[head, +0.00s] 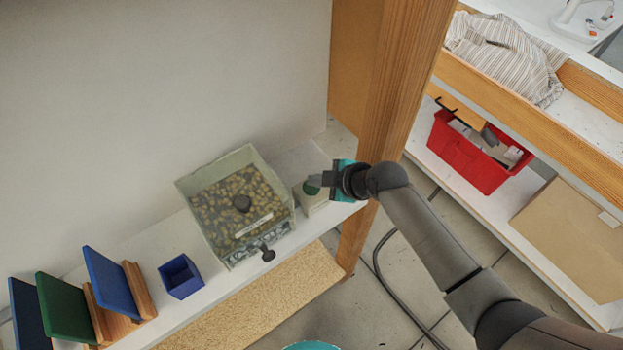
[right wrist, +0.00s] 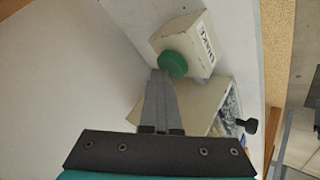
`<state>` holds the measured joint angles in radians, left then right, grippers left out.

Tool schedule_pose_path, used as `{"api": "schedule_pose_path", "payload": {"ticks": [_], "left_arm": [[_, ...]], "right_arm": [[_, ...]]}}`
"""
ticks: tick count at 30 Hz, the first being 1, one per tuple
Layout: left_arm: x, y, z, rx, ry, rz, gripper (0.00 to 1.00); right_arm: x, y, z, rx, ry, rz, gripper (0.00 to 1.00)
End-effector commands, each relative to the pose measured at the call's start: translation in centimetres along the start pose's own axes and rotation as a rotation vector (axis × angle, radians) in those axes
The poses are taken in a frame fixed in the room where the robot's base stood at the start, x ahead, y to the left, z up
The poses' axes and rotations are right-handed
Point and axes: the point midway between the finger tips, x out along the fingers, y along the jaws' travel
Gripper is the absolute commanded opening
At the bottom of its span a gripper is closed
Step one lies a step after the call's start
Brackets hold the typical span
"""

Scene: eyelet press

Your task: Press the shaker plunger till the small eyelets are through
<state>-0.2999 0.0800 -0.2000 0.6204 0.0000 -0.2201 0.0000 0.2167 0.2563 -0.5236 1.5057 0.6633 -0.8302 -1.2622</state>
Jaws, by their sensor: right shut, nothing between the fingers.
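The shaker plunger is a round green button (head: 311,188) on a small cream box (head: 318,204) on the white shelf; in the right wrist view the button (right wrist: 173,64) is on the cream box (right wrist: 198,44), which bears dark lettering. My right gripper (head: 316,181) is shut and empty, its fingertips right at the button; in the right wrist view the tips (right wrist: 158,76) overlap its edge. I cannot tell whether they touch or press it. A clear-walled box (head: 238,208) holds many brownish eyelets. My left gripper is out of view.
A blue open bin (head: 180,277) and upright blue and green panels (head: 62,308) stand left. A wooden post (head: 395,95) rises close behind my right arm.

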Motion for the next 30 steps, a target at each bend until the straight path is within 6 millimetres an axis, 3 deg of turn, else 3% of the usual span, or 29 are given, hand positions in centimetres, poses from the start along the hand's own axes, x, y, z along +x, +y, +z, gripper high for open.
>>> {"api": "schedule_pose_path", "payload": {"ticks": [18,30], "left_arm": [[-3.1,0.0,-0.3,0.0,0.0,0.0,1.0],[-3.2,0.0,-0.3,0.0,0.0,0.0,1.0]], "right_arm": [[-2.3,1.6,-1.6,0.0,-0.001,-0.002,0.0],[-2.4,1.7,-1.7,0.0,-0.001,-0.001,0.0]]}}
